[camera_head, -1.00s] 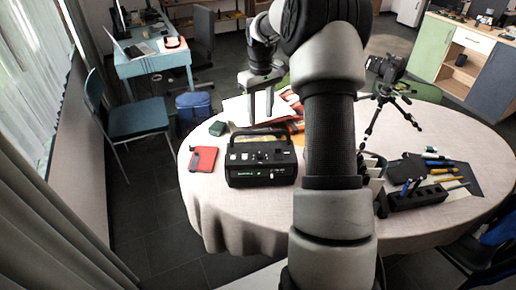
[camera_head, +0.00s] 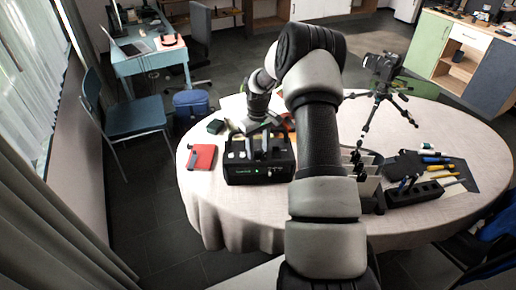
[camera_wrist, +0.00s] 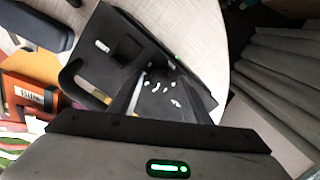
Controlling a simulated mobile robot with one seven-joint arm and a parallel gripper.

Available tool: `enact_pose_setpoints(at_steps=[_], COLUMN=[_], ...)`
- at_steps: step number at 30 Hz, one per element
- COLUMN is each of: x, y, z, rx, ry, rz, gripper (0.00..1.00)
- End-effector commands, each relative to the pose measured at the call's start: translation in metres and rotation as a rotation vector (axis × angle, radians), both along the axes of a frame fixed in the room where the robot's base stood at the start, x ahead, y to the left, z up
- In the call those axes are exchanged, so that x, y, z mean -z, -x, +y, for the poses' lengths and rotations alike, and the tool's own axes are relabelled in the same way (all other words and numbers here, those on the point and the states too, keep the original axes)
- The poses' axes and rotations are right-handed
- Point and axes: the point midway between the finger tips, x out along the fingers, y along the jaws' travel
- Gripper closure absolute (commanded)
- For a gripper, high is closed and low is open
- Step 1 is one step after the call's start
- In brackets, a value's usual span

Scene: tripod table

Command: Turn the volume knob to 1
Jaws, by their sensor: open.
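The black radio-like box (camera_head: 243,176) with a carry handle stands on the round table in the head view. Its front has small green lit marks. In the wrist view the box (camera_wrist: 112,25) is tilted across the upper middle. Pale marks (camera_wrist: 157,86) show between the fingers on its dark surface; I cannot read them or make out the volume knob or its setting. My gripper (camera_head: 257,146) is open, pointing down over the top of the box. In the wrist view its dark fingers (camera_wrist: 162,88) stand apart. I cannot tell whether they touch anything.
On the round table (camera_head: 300,240), a red notebook (camera_head: 201,157) lies left of the box. A camera on a tripod (camera_head: 383,68) stands at the back right. A black holder (camera_head: 415,194), pens and dark items lie at the right. The front of the table is clear.

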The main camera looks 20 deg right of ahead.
Motion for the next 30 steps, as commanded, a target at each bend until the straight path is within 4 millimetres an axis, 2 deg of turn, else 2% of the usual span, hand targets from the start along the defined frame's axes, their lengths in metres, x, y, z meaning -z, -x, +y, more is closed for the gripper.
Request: enact_pose_setpoints(at_steps=[8, 15, 16, 23, 30], x=[0.0014, 0.0013, 0.0013, 0.0017, 0.0028], y=[-0.0002, -0.0001, -0.0001, 0.0, 0.0004], z=[-0.0001, 0.0, -0.0001, -0.0001, -0.0002], rx=[0.0, 0.0, 0.0, -0.022, -0.136], ry=[0.0, 0.0, 0.0, 0.0, -0.001], rz=[0.0, 0.0, 0.0, 0.0, 0.001], gripper=[0.57, 0.96, 0.98, 0.98, 0.98])
